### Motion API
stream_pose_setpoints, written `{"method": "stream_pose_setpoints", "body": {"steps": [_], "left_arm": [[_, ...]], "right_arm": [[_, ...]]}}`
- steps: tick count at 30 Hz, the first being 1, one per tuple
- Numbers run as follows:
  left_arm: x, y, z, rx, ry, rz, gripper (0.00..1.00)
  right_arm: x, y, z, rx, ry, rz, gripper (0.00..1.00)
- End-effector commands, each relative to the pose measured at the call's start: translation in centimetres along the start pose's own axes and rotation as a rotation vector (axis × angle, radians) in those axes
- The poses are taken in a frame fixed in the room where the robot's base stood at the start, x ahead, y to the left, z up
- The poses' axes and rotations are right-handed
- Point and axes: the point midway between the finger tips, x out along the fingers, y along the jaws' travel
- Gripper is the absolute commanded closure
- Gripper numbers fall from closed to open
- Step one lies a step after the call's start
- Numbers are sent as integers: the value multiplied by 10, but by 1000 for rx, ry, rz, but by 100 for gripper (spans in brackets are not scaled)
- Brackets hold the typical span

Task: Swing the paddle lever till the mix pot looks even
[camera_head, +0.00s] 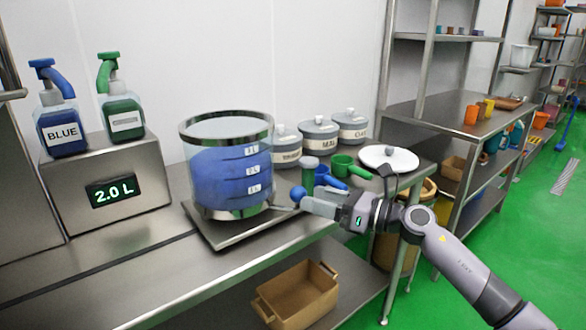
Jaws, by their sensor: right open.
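The mix pot (230,150) is a clear cylinder with a dark rim and level marks, standing on a flat metal base (232,228) on the steel counter. The paddle lever (280,207) sticks out from the pot's lower right and ends in a blue ball knob (298,194). My right gripper (309,201) is open, with its fingertips at the knob. I cannot tell whether they touch it. The paddle inside the pot is not visible. My left gripper is out of view.
Blue (57,125) and green (121,110) pump bottles stand on a metal box with a 2.0 L display (111,192). Labelled lidded pots (319,134), green and blue scoops (345,164) and a white round lid (389,158) sit behind my gripper. Counter front-left is clear.

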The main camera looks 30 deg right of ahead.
Motion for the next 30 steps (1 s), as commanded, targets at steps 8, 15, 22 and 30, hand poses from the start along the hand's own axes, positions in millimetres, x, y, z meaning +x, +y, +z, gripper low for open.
{"method": "stream_pose_setpoints", "body": {"steps": [8,15,22,30], "left_arm": [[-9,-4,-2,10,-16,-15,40],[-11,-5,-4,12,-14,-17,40],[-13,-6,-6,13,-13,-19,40],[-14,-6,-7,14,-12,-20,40]], "right_arm": [[3,6,3,16,10,-15,36],[29,5,4,15,7,-15,36],[56,5,3,16,7,-15,36],[70,5,2,14,10,-15,36]]}}
